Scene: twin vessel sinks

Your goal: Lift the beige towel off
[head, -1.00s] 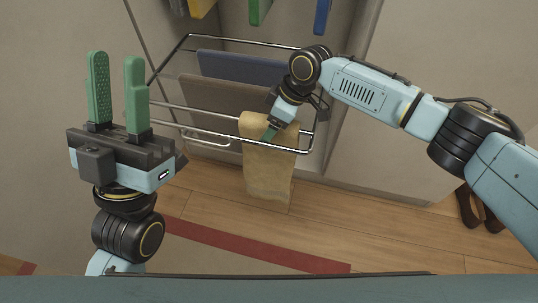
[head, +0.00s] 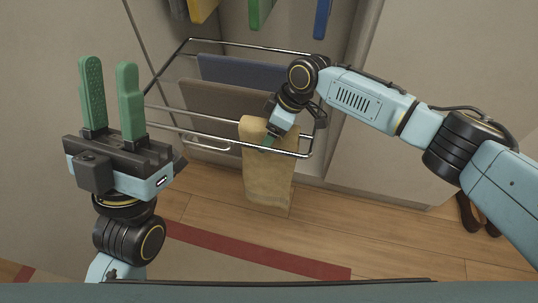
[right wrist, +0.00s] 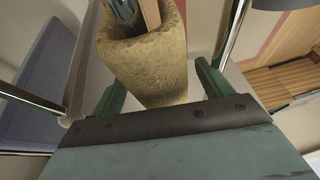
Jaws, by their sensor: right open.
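The beige towel (head: 268,180) hangs over the front rail of a chrome rack, its long side falling down the front. It also shows in the right wrist view (right wrist: 148,70), draped as a loop. My right gripper (head: 267,142) is at the towel's upper part by the rail. In the right wrist view its green fingers (right wrist: 160,90) are apart, one on either side of the towel; I cannot tell whether they touch it. My left gripper (head: 110,95) is open and empty, fingers up, left of the rack.
The chrome rack (head: 165,128) also holds a brown towel (head: 215,105) and a blue towel (head: 240,72) behind the beige one. Yellow, green (head: 260,12) and blue things hang at the top. Dark shoes (head: 475,215) lie on the wooden floor at right. The floor below the towel is clear.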

